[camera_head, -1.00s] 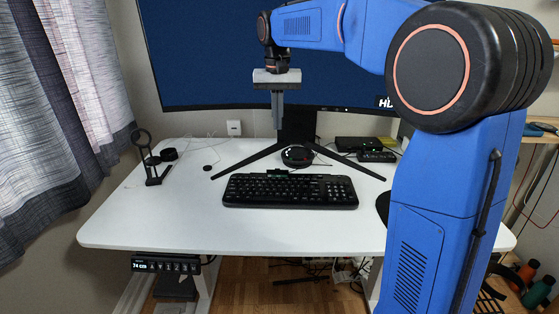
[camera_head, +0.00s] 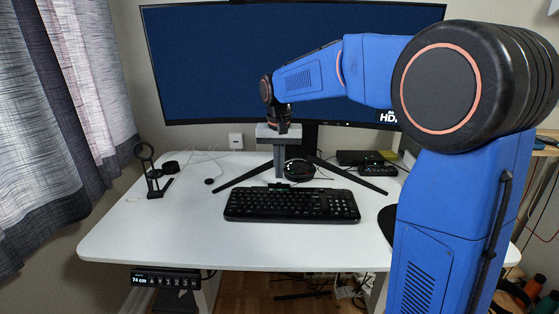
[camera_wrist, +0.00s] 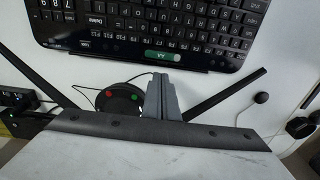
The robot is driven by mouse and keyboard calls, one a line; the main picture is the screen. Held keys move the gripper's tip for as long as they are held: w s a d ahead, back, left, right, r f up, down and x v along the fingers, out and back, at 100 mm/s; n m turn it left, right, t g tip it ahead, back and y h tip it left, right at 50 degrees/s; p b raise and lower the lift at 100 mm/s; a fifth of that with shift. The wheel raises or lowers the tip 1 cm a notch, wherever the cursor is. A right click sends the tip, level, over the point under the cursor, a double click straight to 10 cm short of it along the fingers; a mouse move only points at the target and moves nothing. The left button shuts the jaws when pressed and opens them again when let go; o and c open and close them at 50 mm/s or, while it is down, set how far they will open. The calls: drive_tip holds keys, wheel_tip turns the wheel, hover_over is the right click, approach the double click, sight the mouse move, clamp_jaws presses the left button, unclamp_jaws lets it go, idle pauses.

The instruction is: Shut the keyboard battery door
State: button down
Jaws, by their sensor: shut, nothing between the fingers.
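The black keyboard (camera_head: 292,204) lies on the white desk in front of the monitor stand. At the middle of its far edge is a small green piece (camera_head: 279,186), which looks like the battery compartment; in the wrist view it shows as a green label marked AA (camera_wrist: 162,55) at the keyboard's edge. I cannot tell the door's exact angle. My gripper (camera_head: 280,174) is shut and empty, pointing down just behind that green part. In the wrist view, my gripper (camera_wrist: 163,80) reaches toward the AA label, and whether they touch is unclear.
A round black device (camera_head: 299,171) with coloured buttons sits just behind the keyboard, close to my gripper. The monitor (camera_head: 220,70) and its stand legs (camera_head: 350,178) stand behind. A phone-holder-like stand (camera_head: 152,175) is at the left. The desk's front strip is clear.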

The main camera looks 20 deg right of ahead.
sight(279, 187)
drive_tip(key=shift+s+a+f, duration=0.1)
drive_tip(key=shift+s+a, duration=0.05)
drive_tip(key=shift+s, duration=0.3)
drive_tip(key=shift+s+a+t, duration=0.15)
drive_tip(key=shift+s+t, duration=0.25)
drive_tip(key=shift+t, duration=0.3)
drive_tip(key=shift+s+a+t+h, duration=0.15)
drive_tip(key=shift+s+t+h, duration=0.3)
drive_tip(key=shift+t, duration=0.25)
drive_tip(key=shift+s+a+f+t+h, duration=0.2)
drive_tip(key=shift+s+t+h, duration=0.25)
drive_tip(key=shift+t, duration=0.65)
drive_tip(key=shift+s+a+f+t+h, duration=0.15)
drive_tip(key=shift+s+t+h, duration=0.25)
drive_tip(key=shift+t, duration=0.7)
drive_tip(key=shift+s+a+f, duration=0.1)
drive_tip(key=shift+s+f, duration=0.15)
drive_tip(key=shift+s, duration=0.2)
drive_tip(key=shift+s+f, duration=0.15)
